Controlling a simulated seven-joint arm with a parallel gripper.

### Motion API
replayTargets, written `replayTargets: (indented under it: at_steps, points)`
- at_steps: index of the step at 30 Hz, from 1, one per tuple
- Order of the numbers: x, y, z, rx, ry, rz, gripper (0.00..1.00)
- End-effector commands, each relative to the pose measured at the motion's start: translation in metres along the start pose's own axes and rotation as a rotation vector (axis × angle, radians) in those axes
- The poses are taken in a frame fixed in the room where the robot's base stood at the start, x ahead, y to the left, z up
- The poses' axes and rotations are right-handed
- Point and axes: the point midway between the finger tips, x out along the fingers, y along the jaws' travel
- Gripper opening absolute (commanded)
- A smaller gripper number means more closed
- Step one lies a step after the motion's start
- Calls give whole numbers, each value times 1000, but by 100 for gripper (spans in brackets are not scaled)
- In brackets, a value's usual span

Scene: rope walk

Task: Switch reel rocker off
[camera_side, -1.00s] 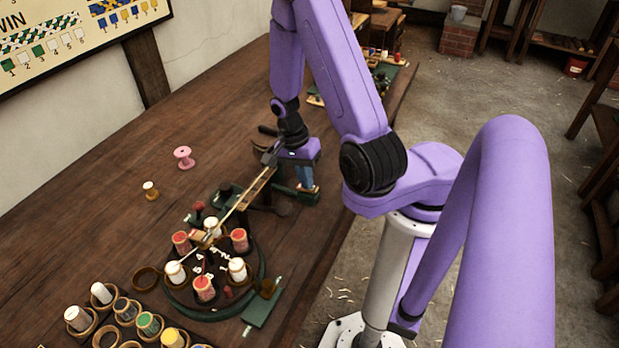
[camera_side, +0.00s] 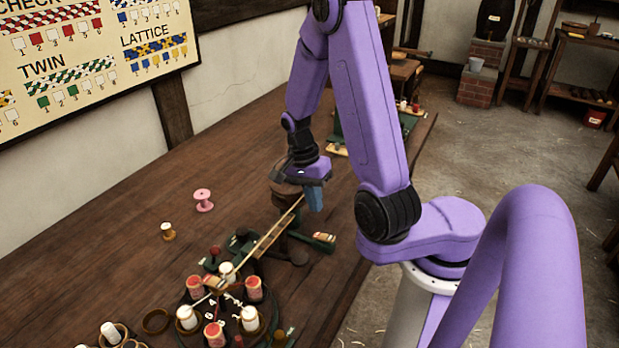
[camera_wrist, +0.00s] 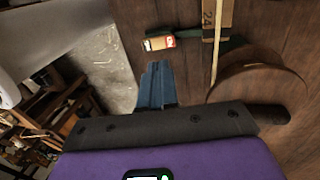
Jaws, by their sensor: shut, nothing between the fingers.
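The reel rocker (camera_side: 324,237) is a small cream and red-orange block on a dark green base at the right edge of the bench, beside the reel stand. It also shows in the wrist view (camera_wrist: 158,43), with a pale end on the left and an orange end on the right. Which end is pressed down I cannot tell. My gripper (camera_side: 315,208) is shut and empty, with blue fingers pointing down above the rocker, apart from it. In the wrist view the closed fingertips (camera_wrist: 157,66) are just below the rocker in the picture.
The round wooden reel (camera_side: 284,188) stands close beside my fingers. A pale strand runs from it along a wooden bar (camera_side: 276,236) to several bobbins (camera_side: 254,289). A pink spool (camera_side: 203,200) stands on open bench to the left.

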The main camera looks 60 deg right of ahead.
Motion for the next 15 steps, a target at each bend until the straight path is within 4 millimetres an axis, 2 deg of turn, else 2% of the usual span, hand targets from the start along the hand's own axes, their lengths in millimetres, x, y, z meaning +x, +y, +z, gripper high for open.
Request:
replayTargets:
  at_steps: [3,9,15]
  points:
    - [-21,-1,0,0,2,-5,0]
    - [-48,-1,0,1,1,-4,0]
    - [-61,0,0,0,0,-2,0]
